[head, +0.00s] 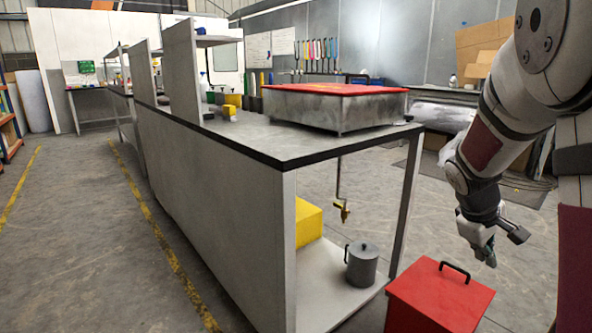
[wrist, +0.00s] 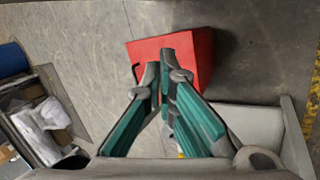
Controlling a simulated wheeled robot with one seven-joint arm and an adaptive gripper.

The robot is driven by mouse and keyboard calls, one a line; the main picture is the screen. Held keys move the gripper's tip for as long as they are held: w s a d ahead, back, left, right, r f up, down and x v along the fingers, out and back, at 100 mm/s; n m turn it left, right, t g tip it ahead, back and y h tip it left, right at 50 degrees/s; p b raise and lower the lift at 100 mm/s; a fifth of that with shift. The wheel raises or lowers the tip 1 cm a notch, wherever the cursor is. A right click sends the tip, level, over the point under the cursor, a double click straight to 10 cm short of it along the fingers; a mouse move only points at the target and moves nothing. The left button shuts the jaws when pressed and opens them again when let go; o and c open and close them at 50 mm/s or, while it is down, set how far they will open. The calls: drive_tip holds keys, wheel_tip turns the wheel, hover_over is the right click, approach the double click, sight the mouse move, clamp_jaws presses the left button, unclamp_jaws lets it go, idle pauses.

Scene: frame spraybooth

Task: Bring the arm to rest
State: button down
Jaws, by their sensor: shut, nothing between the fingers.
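My gripper (head: 490,258) hangs at the end of my arm at the right of the head view, pointing down. In the wrist view its two green-and-grey fingers (wrist: 166,72) meet at the tips and hold nothing. A red box (head: 440,296) with a black handle on its lid is on the floor, below and left of my gripper in the head view. The same red box shows in the wrist view (wrist: 196,50), beyond the fingertips, which cover part of it. The gripper appears to be above the box, apart from it.
A long workbench (head: 270,140) fills the middle, with a red-topped grey box (head: 335,106) near its right end. A grey lidded pot (head: 362,264) and a yellow box (head: 308,222) stand on its lower shelf. A hook with a brass piece (head: 342,208) hangs below the top. Floor at left is clear.

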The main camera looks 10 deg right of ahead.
drive_tip(key=s+a+r+m+y, duration=0.2)
drive_tip(key=s+a+r, duration=0.1)
drive_tip(key=s+a, duration=0.5)
drive_tip(key=s+a+r+m+y, duration=0.1)
drive_tip(key=s+a+r+y, duration=0.15)
drive_tip(key=s+a, duration=0.6)
drive_tip(key=s+a+m+g+y, duration=0.1)
drive_tip(key=s+a, duration=0.4)
drive_tip(key=s, duration=0.3)
drive_tip(key=s+a, duration=0.5)
drive_tip(key=s, duration=0.3)
wheel_tip(320, 180, up, 37)
drive_tip(key=t+p, duration=0.3)
drive_tip(key=p, duration=3.1)
drive_tip(key=shift+w+t+p, duration=0.15)
drive_tip(key=shift+t+p, duration=0.2)
drive_tip(key=shift+t, duration=0.05)
drive_tip(key=shift+d, duration=0.1)
